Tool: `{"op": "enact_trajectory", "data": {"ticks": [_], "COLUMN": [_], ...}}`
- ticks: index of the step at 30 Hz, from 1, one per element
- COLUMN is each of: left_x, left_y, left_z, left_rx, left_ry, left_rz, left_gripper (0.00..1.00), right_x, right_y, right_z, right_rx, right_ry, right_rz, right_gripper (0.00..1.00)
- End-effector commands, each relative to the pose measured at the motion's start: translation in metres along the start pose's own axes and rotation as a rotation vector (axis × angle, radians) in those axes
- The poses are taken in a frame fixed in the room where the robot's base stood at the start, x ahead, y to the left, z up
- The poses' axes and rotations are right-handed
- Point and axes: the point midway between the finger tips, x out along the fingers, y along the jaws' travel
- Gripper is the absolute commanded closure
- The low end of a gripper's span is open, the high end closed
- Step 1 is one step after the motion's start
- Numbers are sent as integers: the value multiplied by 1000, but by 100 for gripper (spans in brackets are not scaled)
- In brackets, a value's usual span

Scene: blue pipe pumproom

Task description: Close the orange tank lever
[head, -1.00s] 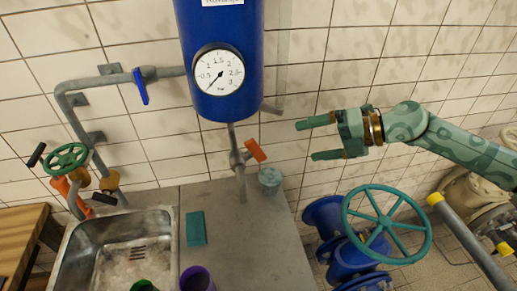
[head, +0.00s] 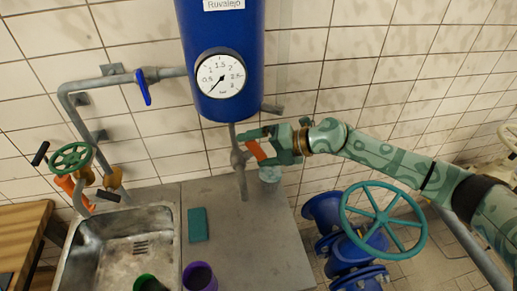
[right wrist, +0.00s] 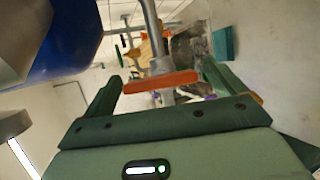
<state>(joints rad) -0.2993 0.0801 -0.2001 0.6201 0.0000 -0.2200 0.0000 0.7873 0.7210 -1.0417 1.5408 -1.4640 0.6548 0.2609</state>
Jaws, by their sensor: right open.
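The orange tank lever (head: 255,150) sits on the grey drain pipe under the blue tank (head: 222,60). It is tilted and partly hidden by my gripper in the head view. My right gripper (head: 250,143) is open at the lever, with its fingers reaching left over it. In the right wrist view the orange lever (right wrist: 160,82) lies crosswise between the two open fingers (right wrist: 165,92). I cannot tell whether a finger touches it. My left gripper is not in view.
A round gauge (head: 221,75) is on the tank, and a blue lever (head: 141,87) is on the left pipe. A steel sink (head: 90,238), a teal sponge (head: 198,225) and a purple cup (head: 199,277) are below. A teal handwheel (head: 384,221) stands at the lower right.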

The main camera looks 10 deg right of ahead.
Motion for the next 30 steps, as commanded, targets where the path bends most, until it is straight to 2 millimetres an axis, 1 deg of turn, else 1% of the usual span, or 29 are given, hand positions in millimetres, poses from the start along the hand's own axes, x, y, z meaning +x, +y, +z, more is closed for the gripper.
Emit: {"op": "enact_trajectory", "data": {"ticks": [1,2,3,5,6,19,20,21,22,30], "left_x": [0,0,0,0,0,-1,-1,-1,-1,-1], "left_y": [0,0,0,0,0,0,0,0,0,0], "left_z": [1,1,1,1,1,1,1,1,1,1], "left_rx": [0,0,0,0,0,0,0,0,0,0], "left_ry": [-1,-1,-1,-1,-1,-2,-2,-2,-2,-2], "left_rz": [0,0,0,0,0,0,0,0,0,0], "left_gripper": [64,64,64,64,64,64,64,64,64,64], "right_x": [0,0,0,0,0,0,0,0,0,-1], "right_y": [0,0,0,0,0,-1,-1,-1,-1,0], "right_z": [0,0,0,0,0,-1,-1,-1,-1,0], "right_rx": [0,0,0,0,0,-32,-32,-32,-32,-32], "right_ry": [0,0,0,0,0,2,2,2,2,1], "right_rz": [0,0,0,0,0,12,12,12,12,13], "right_gripper": [8,17,28,44,50,50,25,13,5,5]}}
